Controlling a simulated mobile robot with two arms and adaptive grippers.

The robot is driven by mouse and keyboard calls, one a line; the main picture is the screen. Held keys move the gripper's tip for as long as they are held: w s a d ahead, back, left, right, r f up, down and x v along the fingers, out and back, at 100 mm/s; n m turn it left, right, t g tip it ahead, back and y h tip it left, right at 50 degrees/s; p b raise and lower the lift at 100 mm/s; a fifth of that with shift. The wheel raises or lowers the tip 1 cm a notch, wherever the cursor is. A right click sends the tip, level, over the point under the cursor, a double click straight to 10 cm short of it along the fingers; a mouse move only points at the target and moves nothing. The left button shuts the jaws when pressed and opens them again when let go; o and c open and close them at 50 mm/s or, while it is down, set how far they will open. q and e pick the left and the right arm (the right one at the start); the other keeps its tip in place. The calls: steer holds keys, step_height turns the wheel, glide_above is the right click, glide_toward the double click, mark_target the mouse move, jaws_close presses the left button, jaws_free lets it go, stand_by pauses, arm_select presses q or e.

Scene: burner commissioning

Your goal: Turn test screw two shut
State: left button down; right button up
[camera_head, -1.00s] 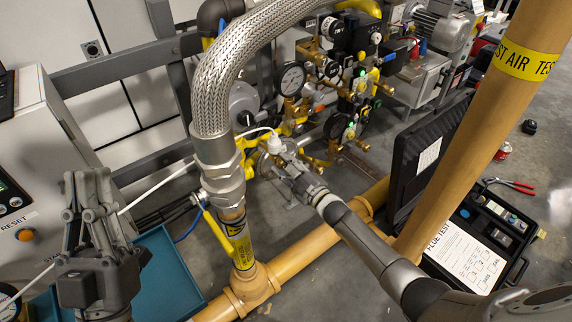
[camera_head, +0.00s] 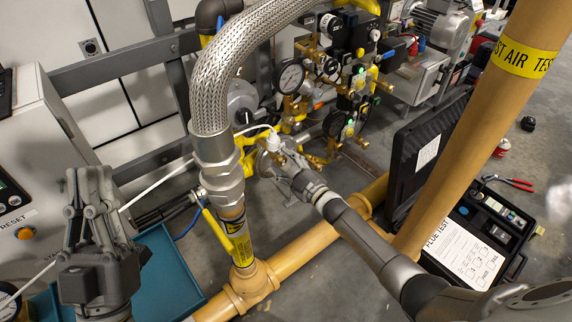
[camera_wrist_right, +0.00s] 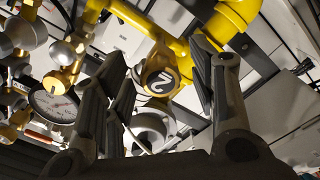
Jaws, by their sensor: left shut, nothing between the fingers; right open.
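My right gripper (camera_wrist_right: 157,62) is open. Its two fingers stand on either side of the cap in that view, with gaps on both sides and no visible contact. In the head view my right gripper (camera_head: 276,152) is at the valve train, beside a white fitting (camera_head: 273,141) with a white hose. The screw cannot be made out there. My left gripper (camera_head: 88,172) is shut and empty, raised at the far left, away from the valves.
A braided flexible hose (camera_head: 215,90) and a yellow-tan pipe (camera_head: 300,250) stand close to my right arm. A pressure gauge (camera_wrist_right: 55,103) and brass fittings lie left of the fingers. An open flue test case (camera_head: 470,240) lies on the floor at right.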

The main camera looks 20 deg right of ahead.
steer(key=shift+s, duration=0.1)
steer(key=v, duration=1.1)
steer(key=shift+s+d, duration=0.15)
steer(key=shift+s, duration=0.25)
